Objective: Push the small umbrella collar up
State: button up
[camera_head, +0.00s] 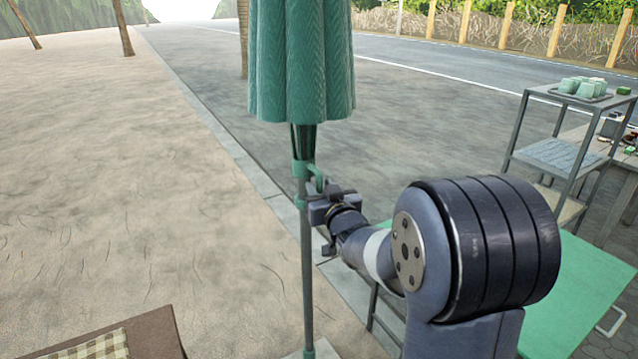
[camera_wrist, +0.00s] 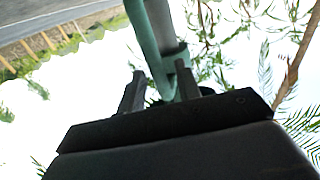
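The green umbrella (camera_head: 303,60) is folded, and its grey pole (camera_head: 306,270) stands upright. A small green collar (camera_head: 302,170) sits around the pole just below the canopy, with a curved green handle on its right side. A second green ring shows lower on the pole. My gripper (camera_head: 322,215) is at the right of the pole, just under the handle. In the wrist view my gripper's (camera_wrist: 160,82) two dark fingers are apart, with green collar parts (camera_wrist: 148,40) and the pole between and beyond them. I cannot tell whether the fingers touch the collar.
A grey shelf rack (camera_head: 560,155) with green cups (camera_head: 584,88) on top stands at the right. A green tabletop (camera_head: 580,285) is at the lower right. A brown-edged seat with a checked cushion (camera_head: 95,347) is at the lower left. Sand at the left is open.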

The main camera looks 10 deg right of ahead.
jog(key=shift+w+a, duration=0.1)
jog(key=shift+w, duration=0.6)
jog(key=shift+c, duration=0.2)
grip_shut()
